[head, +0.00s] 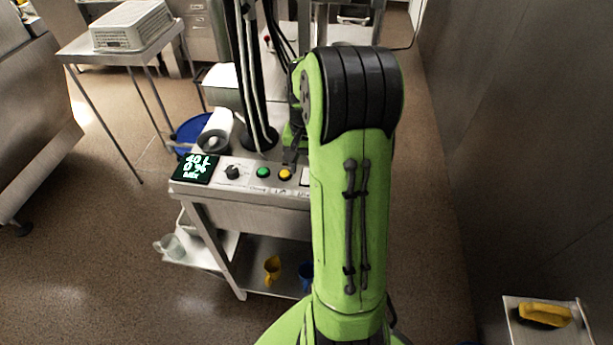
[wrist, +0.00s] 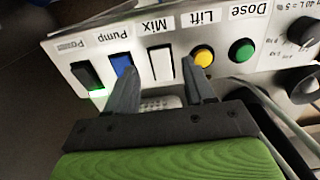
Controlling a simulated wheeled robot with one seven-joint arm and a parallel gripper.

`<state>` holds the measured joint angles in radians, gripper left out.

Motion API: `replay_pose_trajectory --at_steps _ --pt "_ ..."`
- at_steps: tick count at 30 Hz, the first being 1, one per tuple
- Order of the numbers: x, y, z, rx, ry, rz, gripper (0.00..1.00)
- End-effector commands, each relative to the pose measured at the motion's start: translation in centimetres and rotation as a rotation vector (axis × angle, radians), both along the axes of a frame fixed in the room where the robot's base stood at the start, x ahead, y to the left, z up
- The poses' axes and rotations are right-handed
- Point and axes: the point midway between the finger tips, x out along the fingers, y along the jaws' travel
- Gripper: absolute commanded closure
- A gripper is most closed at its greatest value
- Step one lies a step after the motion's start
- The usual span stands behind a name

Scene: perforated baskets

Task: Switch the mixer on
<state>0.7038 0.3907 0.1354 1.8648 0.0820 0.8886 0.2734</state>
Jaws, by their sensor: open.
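The mixer's control panel (head: 245,172) is on top of a metal cart, partly hidden behind my arm in the head view. In the wrist view its labels appear upside down. The white Mix switch (wrist: 161,64) sits between the blue Pump switch (wrist: 123,65) and the yellow Lift button (wrist: 202,56). My gripper (wrist: 165,72) is open and empty. Its left finger overlaps the Pump switch in the picture and its right finger ends by the Lift button, with the Mix switch showing between them. I cannot tell whether either finger touches the panel.
The dark Power switch (wrist: 87,75) has a green glow at its edge. A green Dose button (wrist: 242,52) and a knob (head: 232,172) are also on the panel. A lit display (head: 196,168) reads 40 L, 0%. Yellow (head: 272,268) and blue (head: 306,275) jugs stand on the lower shelf.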

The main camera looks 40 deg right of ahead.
Motion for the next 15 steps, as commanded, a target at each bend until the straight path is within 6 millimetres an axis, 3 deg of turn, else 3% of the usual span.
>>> replay_pose_trajectory --at_steps 1,6,15 --pt "-0.1 0.1 -1.3 0.003 0.003 0.000 0.47" --pt "0.0 0.1 -3.3 0.002 0.001 0.002 0.47" --pt "0.0 0.0 -3.6 0.000 -0.001 0.002 0.48"
